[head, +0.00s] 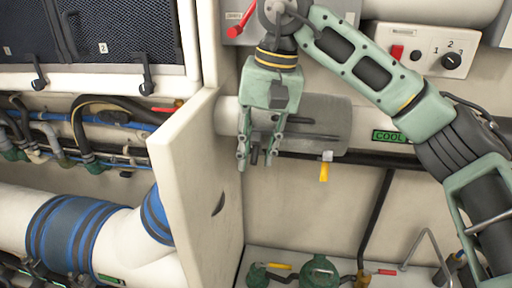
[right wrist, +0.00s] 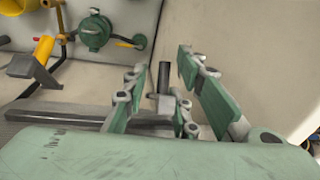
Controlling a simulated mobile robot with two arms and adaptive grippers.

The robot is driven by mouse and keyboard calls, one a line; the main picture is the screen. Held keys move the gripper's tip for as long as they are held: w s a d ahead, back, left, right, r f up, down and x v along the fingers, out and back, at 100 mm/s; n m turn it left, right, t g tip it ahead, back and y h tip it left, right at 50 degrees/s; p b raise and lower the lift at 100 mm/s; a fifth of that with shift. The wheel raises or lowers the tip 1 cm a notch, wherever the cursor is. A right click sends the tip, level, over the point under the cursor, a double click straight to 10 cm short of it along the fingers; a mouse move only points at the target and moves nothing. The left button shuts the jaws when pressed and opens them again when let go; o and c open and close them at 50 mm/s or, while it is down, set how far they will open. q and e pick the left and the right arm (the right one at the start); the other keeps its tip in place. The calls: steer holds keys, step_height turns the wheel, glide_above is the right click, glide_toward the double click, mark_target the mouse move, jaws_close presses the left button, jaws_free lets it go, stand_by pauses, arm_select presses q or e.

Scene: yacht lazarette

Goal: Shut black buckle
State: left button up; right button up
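A grey sleeve (head: 330,115) wraps the white pipe on the back wall. The black buckle (right wrist: 164,78) shows in the right wrist view as a dark upright handle on a small metal base. In the head view its dark end (head: 254,157) shows low between the fingers. My right gripper (head: 256,160) points down in front of the sleeve's left part. In the right wrist view my right gripper (right wrist: 163,62) is open, with a finger on each side of the handle and gaps visible. Contact cannot be told. My left gripper is not in view.
A yellow-handled buckle (head: 324,172) hangs from the sleeve to the right; it also shows in the right wrist view (right wrist: 43,48). A white partition (head: 195,185) stands close on the left. Green valves (head: 320,270) sit below. The wall below the sleeve is clear.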

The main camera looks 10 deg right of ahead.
steer(key=shift+r, duration=0.1)
steer(key=shift+a+r, duration=0.1)
steer(key=shift+r, duration=0.2)
step_height(320, 180, up, 11)
steer(key=d, duration=0.2)
steer(key=shift+s, duration=0.3)
steer(key=shift+o, duration=0.4)
